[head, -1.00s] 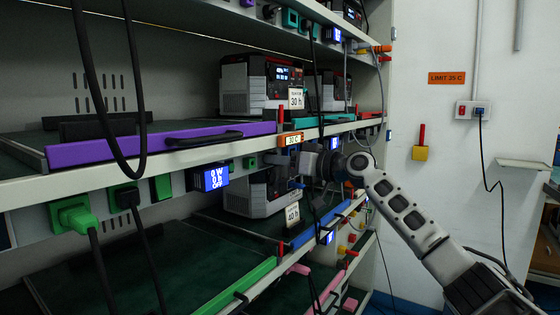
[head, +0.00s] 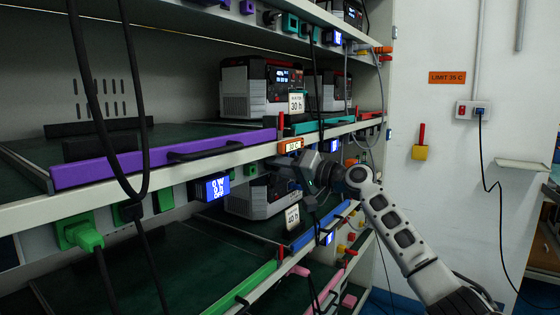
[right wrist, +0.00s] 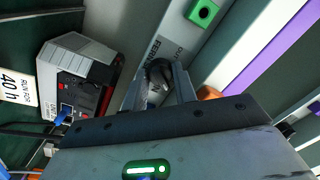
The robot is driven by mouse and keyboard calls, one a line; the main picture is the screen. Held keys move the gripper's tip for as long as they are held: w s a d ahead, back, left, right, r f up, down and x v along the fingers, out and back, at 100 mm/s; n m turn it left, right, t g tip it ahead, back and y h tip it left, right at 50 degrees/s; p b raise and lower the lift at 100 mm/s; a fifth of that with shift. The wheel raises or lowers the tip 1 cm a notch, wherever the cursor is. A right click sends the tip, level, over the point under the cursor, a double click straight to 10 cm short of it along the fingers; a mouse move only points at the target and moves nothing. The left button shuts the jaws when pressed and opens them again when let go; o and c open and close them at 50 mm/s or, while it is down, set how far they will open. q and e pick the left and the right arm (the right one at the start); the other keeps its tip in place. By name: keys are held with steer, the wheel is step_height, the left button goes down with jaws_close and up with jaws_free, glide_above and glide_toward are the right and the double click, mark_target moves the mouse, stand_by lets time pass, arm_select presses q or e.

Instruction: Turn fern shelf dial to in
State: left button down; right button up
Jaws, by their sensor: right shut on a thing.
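The dial is a dark round knob (right wrist: 160,74) on the pale shelf rail, seen in the right wrist view beside printed lettering that appears to begin with FERN. My right gripper (right wrist: 160,88) is shut on this knob, with a finger on each side. Its pointer and setting cannot be read. In the head view my right gripper (head: 272,167) reaches to the rail under the purple-edged shelf and hides the dial. My left gripper is not in view.
A power unit (head: 255,200) with a 40 h card (head: 292,217) stands below. Black cables (head: 135,120) hang at the left.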

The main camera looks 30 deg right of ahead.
arm_select(q)
steer(key=p, duration=0.3)
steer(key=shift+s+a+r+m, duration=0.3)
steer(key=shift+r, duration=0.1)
arm_select(e)
steer(key=m, duration=0.5)
steer(key=o, duration=1)
steer(key=shift+r+t, duration=0.1)
steer(key=shift+t, duration=0.2)
